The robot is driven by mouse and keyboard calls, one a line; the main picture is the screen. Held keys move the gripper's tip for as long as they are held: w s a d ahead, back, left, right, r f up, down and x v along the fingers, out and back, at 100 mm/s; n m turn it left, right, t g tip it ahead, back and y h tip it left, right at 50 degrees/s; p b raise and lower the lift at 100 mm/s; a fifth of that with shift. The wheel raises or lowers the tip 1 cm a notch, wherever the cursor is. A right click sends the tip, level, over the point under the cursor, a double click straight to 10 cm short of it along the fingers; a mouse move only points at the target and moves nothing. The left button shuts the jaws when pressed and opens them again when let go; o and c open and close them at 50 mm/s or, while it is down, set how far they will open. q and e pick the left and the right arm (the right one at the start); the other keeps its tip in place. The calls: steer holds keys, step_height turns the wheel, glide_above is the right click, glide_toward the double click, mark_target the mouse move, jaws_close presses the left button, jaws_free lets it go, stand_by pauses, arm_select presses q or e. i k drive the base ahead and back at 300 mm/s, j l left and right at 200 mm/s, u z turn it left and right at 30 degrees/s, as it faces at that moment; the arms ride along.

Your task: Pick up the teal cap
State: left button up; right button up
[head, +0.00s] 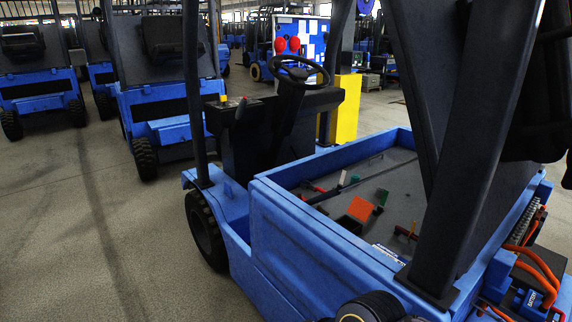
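I cannot pick out a teal cap for certain. A small dark green piece (382,197) lies in the grey-floored bay of the blue forklift (290,218), just right of an orange-red square piece (360,208); it is too small to tell whether it is a cap. Neither of my grippers shows in the head view, so their state and distance to the bay are not visible. A thick dark post hides part of the bay's right side.
The bay also holds a white upright piece (341,178), a dark bar and several small red and brown bits. A steering wheel (297,69) and a yellow block (346,108) stand behind it. Orange cables (537,265) are at right. Open floor (90,240) lies left.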

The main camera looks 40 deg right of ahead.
mark_target(355, 178)
steer(key=i+z, duration=0.2)
steer(key=i, duration=0.35)
steer(key=i+j+z, duration=0.2)
steer(key=i, duration=0.35)
steer(key=i+z, duration=0.2)
steer(key=z, duration=0.2)
steer(key=i+j+z, duration=0.15)
steer(key=z, duration=0.25)
steer(key=i+j+z, duration=0.15)
steer(key=z, duration=0.25)
steer(key=i+j+z, duration=0.2)
steer(key=z, duration=0.2)
steer(key=i+z, duration=0.15)
steer(key=z, duration=0.3)
steer(key=i+j+z, duration=0.15)
steer(key=z, duration=0.35)
steer(key=i+j+z, duration=0.15)
steer(key=z, duration=0.3)
steer(key=i+j+z, duration=0.1)
steer(key=j+z, duration=0.15)
steer(key=z, duration=0.25)
steer(key=j+z, duration=0.25)
steer(key=z, duration=0.2)
steer(key=i, duration=0.05)
